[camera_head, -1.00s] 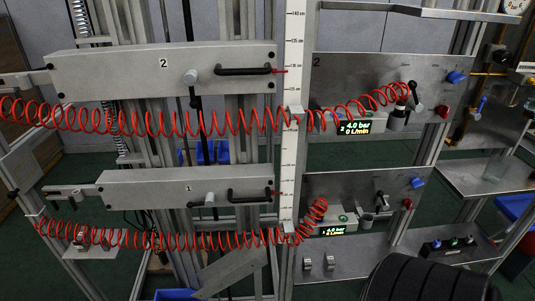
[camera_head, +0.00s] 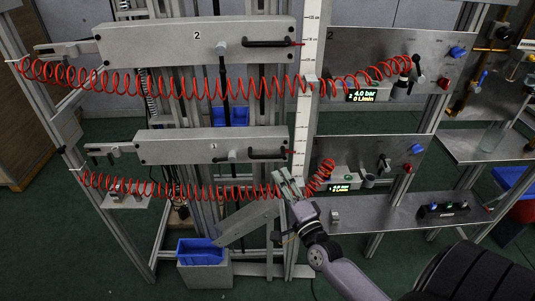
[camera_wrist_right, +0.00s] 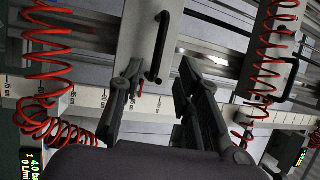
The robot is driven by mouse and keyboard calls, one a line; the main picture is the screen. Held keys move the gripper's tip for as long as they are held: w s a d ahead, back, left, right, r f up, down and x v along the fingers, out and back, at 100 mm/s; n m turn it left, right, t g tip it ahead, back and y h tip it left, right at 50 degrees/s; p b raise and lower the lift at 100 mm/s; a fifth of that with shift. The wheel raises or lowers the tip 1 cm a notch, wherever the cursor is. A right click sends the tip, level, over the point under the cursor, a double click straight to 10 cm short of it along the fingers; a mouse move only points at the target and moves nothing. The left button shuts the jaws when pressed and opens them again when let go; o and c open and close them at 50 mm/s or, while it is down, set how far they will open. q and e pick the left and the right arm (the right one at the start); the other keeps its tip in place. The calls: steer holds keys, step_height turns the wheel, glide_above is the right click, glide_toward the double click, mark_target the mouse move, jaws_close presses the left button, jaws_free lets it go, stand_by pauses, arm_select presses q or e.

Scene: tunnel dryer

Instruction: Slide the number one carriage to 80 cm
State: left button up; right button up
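The number one carriage (camera_head: 210,148) is the lower grey block, marked 1, with a black bar handle (camera_head: 267,155) at its right end. A red pointer (camera_head: 290,152) reaches from that end to the white vertical scale (camera_head: 305,110); the reading there is too small to tell. My right gripper (camera_head: 286,183) is below and slightly right of the handle, apart from it in this view. In the right wrist view, my right gripper's fingers (camera_wrist_right: 158,80) are spread, with the handle (camera_wrist_right: 160,45) and red pointer (camera_wrist_right: 138,90) showing between or just beyond them. My left gripper is out of view.
The number two carriage (camera_head: 195,43) is above. Red coiled hoses (camera_head: 180,188) hang across the frame near my right gripper. Right of the scale are a lower metal panel (camera_head: 390,150), a pressure display (camera_head: 344,188) and a shelf (camera_head: 390,212). A blue bin (camera_head: 199,250) is below.

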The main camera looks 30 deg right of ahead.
mark_target(267, 157)
steer(key=p+x, duration=0.1)
steer(key=x, duration=0.9)
steer(key=shift+w, duration=0.15)
jaws_close()
steer(key=shift+f, duration=0.1)
stand_by(0.4)
